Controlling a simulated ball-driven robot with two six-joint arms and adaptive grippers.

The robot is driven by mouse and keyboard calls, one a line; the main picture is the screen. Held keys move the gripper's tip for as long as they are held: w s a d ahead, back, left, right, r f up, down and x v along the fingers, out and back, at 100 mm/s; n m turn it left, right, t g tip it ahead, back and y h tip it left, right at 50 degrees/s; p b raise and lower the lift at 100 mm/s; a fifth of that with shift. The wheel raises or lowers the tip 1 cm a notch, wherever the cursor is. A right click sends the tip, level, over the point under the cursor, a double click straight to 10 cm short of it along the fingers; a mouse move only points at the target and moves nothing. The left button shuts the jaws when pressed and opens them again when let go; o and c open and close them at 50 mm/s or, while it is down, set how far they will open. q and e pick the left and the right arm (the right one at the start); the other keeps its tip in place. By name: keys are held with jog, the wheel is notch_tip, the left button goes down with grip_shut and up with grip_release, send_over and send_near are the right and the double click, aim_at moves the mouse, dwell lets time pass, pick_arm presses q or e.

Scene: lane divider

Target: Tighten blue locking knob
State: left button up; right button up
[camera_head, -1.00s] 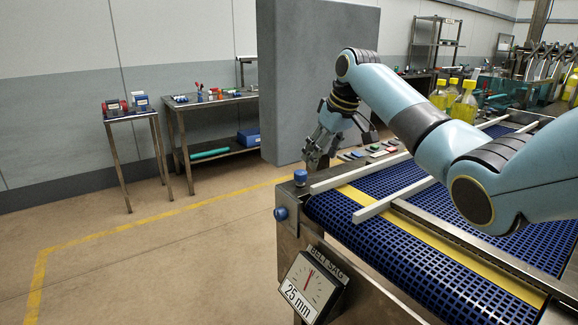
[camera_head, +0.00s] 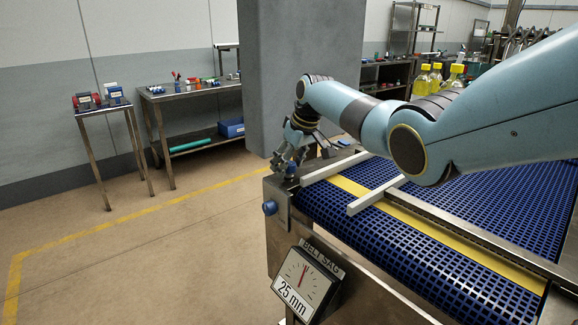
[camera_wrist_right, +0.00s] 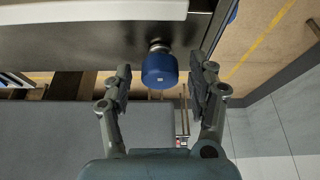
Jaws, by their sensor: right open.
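A blue knob (camera_wrist_right: 159,68) on a short metal stem shows in the right wrist view, between the two fingers of my right gripper (camera_wrist_right: 161,84), with a gap on each side. In the head view my right gripper (camera_head: 287,160) is open and points down over the conveyor's near left corner, partly hiding the knob on top there. A second blue knob (camera_head: 270,207) sticks out of the side of the same corner. The belt sag gauge (camera_head: 305,283) below it reads 25 mm. My left gripper is not in view.
The blue belt (camera_head: 430,235) carries light lane rails (camera_head: 376,195) and a yellow strip. A grey pillar (camera_head: 290,70) stands behind my right arm. Two metal tables (camera_head: 190,90) stand at the back left. The floor left of the conveyor is clear.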

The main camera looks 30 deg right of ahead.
jog(key=shift+w+f, duration=0.1)
jog(key=shift+f, duration=0.1)
jog(key=shift+c, duration=0.2)
jog(key=c, duration=1.1)
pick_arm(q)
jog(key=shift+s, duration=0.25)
pick_arm(e)
jog(key=shift+c, duration=0.2)
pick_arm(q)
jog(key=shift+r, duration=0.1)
